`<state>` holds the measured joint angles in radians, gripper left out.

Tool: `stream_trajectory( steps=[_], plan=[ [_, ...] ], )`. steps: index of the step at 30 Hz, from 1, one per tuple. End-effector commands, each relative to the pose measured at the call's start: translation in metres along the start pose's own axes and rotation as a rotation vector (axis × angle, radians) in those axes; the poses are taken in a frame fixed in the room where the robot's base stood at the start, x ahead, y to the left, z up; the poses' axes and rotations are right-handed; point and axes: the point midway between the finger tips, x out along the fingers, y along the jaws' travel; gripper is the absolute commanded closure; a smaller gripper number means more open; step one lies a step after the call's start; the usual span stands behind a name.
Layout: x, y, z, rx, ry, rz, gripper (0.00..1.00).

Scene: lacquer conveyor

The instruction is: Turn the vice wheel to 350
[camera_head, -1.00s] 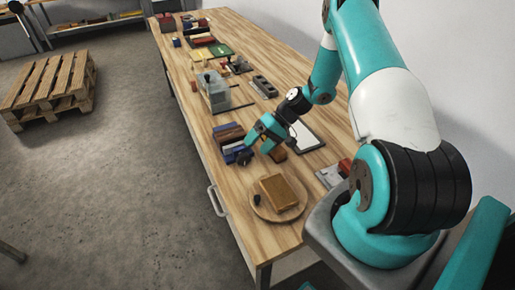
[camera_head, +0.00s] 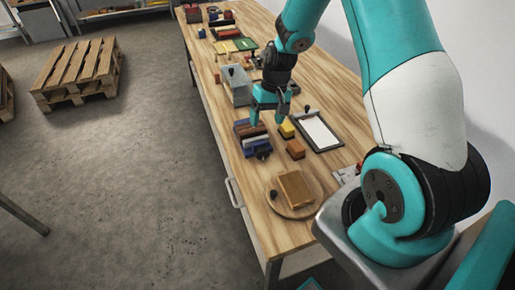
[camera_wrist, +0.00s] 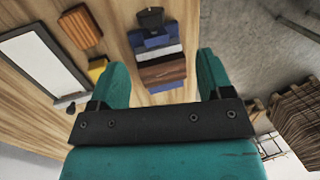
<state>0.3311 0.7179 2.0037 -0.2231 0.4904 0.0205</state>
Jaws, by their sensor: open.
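The vice (camera_head: 249,134) stands on the wooden bench, with blue jaws and brown and pale slabs between them. Its dark wheel (camera_head: 263,154) is at the near end; no scale or number on it is legible. In the wrist view the vice (camera_wrist: 160,62) lies ahead between my fingers, with the black wheel (camera_wrist: 150,18) at its far end. My teal gripper (camera_head: 268,112) is open and empty, above and apart from the vice and not touching the wheel. In the wrist view its two fingers (camera_wrist: 162,62) are spread wide.
A yellow block (camera_head: 286,129), an orange-brown block (camera_head: 295,149) and a clipboard (camera_head: 318,131) lie right of the vice. A round board (camera_head: 293,211) with a wooden block stands nearer. A grey box (camera_head: 236,88) is behind. The bench edge runs close along the left.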

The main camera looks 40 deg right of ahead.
Motion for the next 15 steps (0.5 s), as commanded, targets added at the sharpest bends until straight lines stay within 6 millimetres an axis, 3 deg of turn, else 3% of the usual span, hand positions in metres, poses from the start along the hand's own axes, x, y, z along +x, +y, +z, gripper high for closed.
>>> stream_trajectory(
  steps=[1,3,7,11,15],
  plan=[
    [-0.016,-0.008,0.003,0.0,0.022,0.069,0.27],
    [-0.029,-0.012,0.007,0.014,0.045,0.14,0.27],
    [-0.037,-0.016,0.01,0.026,0.066,0.2,0.27],
    [-0.024,-0.016,0.01,0.025,0.063,0.205,0.27],
    [0.003,-0.011,0.008,0.023,0.06,0.204,0.27]
  ],
)
